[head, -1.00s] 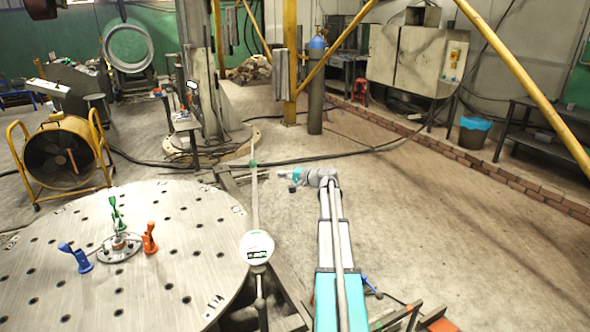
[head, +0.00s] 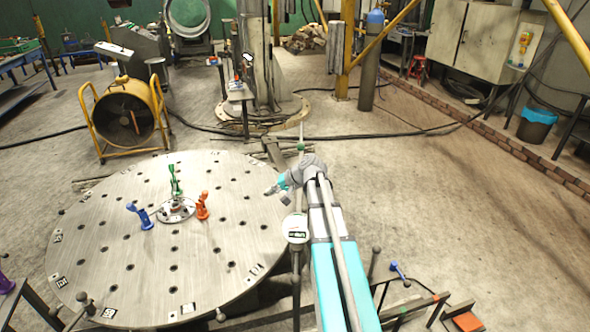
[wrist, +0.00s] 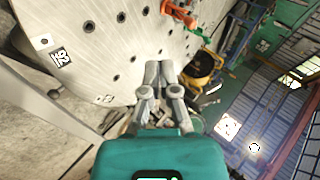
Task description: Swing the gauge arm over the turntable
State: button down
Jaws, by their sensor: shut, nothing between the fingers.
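The turntable (head: 120,225) is a large round grey plate with holes; it also fills the upper left of the wrist view (wrist: 100,50). The gauge arm (head: 300,153) is a thin pale bar running along the turntable's right edge, with a round white dial gauge (head: 296,228) at its near part. My own arm hides some of the bar's middle. My gripper (head: 270,191) is shut and empty, at the turntable's right rim in the picture. In the wrist view its fingertips (wrist: 158,68) are together, nothing between them. Contact with the bar cannot be told.
Blue (head: 141,215), green (head: 175,182) and orange (head: 202,206) clamps stand near the turntable's middle. A yellow fan (head: 127,115) and a column base (head: 262,115) stand behind. Cables cross the floor. The floor to the right (head: 440,210) is mostly clear.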

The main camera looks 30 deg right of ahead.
jog(key=s+a+r+n+g+h+p, duration=0.3)
jog(key=s+a+p, duration=0.3)
jog(key=s+a, duration=0.3)
jog(key=s+a+r+n+g+h+p, duration=0.3)
jog(key=s+a+p, duration=0.3)
jog(key=s+a, duration=0.4)
jog(key=shift+s+r+g+h, duration=0.5)
jog(key=shift+s+r, duration=0.05)
jog(key=shift+s, duration=0.55)
jog(key=shift+a, duration=0.1)
